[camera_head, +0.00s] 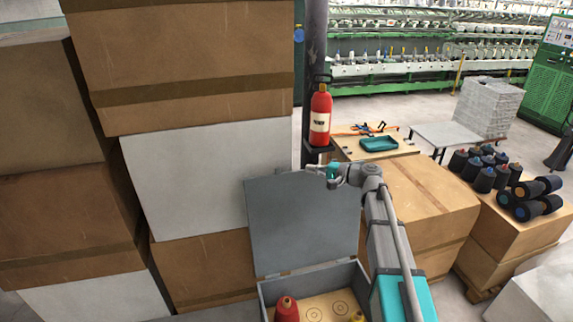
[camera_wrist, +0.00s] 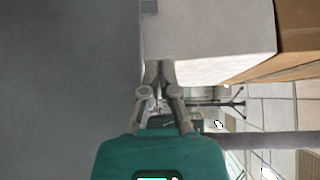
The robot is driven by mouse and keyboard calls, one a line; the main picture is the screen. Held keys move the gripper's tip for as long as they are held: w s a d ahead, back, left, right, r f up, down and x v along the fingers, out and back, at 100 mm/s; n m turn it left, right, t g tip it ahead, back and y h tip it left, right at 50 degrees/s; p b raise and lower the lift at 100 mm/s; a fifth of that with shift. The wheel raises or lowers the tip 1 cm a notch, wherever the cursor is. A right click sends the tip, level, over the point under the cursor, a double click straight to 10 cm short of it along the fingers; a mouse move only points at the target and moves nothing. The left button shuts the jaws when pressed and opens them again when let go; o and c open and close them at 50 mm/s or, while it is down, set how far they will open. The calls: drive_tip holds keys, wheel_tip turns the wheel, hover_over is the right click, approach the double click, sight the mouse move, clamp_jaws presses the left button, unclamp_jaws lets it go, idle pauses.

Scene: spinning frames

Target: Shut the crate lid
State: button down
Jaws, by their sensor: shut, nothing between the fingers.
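The grey crate (camera_head: 263,294) stands at the bottom of the head view, its near part cut off by the frame. Its flat grey lid (camera_head: 300,225) stands raised at the back, so the crate is open. A red cone (camera_head: 286,309) and part of a yellow thing (camera_head: 357,317) show inside, with ring marks on the tan floor. My gripper (camera_head: 311,169) is shut and empty at the lid's top edge. In the wrist view, the shut fingertips (camera_wrist: 160,66) are just right of the edge of a grey surface that looks like the lid (camera_wrist: 70,90). I cannot tell whether they touch it.
Tall stacks of cardboard boxes (camera_head: 190,60) and a white box (camera_head: 190,180) stand left and behind the lid. A red fire extinguisher (camera_head: 321,115) is on a dark post behind. A box with a teal tray (camera_head: 379,144) and boxes with dark cones (camera_head: 485,180) are right.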

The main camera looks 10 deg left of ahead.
drive_tip(key=shift+b+x, duration=0.55)
drive_tip(key=shift+x, duration=4.45)
drive_tip(key=shift+d+f, duration=0.1)
drive_tip(key=shift+d, duration=0.3)
drive_tip(key=shift+s+a, duration=0.15)
